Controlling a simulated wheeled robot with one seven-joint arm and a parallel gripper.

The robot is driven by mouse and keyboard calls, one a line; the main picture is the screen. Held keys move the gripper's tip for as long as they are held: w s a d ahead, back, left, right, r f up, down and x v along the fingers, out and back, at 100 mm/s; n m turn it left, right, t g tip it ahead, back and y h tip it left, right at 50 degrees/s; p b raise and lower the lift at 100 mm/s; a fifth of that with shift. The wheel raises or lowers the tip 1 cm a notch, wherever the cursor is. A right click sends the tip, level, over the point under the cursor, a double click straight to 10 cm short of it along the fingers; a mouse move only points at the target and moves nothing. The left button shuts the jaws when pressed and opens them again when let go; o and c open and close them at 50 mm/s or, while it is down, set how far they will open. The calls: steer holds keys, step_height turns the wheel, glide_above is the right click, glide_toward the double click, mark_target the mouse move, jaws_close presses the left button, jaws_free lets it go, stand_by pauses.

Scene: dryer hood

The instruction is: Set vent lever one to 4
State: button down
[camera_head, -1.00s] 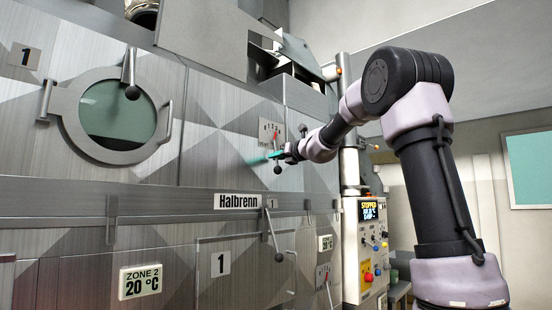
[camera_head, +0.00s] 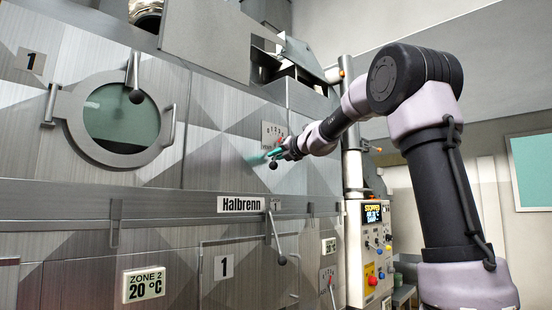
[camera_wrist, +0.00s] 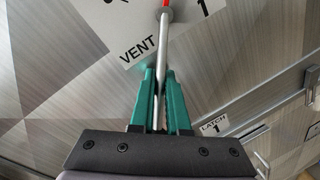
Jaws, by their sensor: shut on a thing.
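Vent lever one is a thin silver rod (camera_wrist: 161,48) with a red pointer tip, over a white scale plate (camera_head: 273,133) on the upper wall of the dryer hood. In the head view its black knob (camera_head: 273,166) hangs below the plate. The plate also shows in the wrist view (camera_wrist: 128,22), with VENT and 1 printed on it. My gripper (camera_head: 274,153) has teal fingers shut on the rod; in the wrist view the fingers (camera_wrist: 160,85) stand on both sides of it. The red pointer leans to the right on the scale; the exact number is too small to read.
A latch lever (camera_head: 275,240) hangs below the Halbrenn sign (camera_head: 241,204). A second scale plate with a lever (camera_head: 328,275) is lower right. A round window (camera_head: 121,117) is at left, and a control panel (camera_head: 371,250) stands at right. The wall around my gripper is flat.

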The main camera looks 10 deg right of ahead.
steer(key=c, duration=0.9)
jaws_free()
steer(key=v, duration=1)
steer(key=shift+s+d, duration=0.15)
steer(key=shift+s, duration=0.25)
